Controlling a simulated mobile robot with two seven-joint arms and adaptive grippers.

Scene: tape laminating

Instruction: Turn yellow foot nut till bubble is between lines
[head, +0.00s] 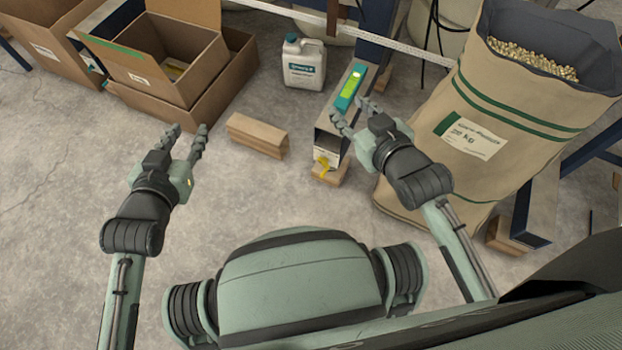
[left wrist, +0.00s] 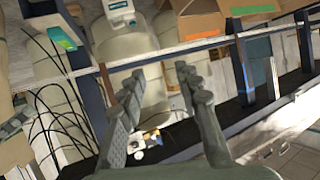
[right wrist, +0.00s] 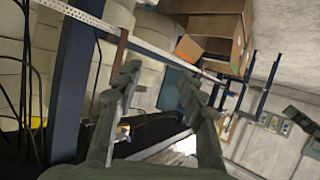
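A teal level (head: 349,89) with a bright yellow-green vial lies on top of a grey metal beam (head: 329,142). The bubble and its lines are too small to make out. The yellow foot nut (head: 323,166) is at the beam's near lower end, by a wooden block. My right gripper (head: 351,111) is open and empty, above and right of the beam near the level, with the nut nearer to my body. My left gripper (head: 188,130) is open and empty, well left of the beam. The level also shows in the left wrist view (left wrist: 61,37).
A wooden block (head: 257,135) lies between my left gripper and the beam. A white jug (head: 304,62) stands behind it. Open cardboard boxes (head: 165,55) are at the back left. A large pellet sack (head: 490,130) stands close right of my right gripper. The front-left floor is clear.

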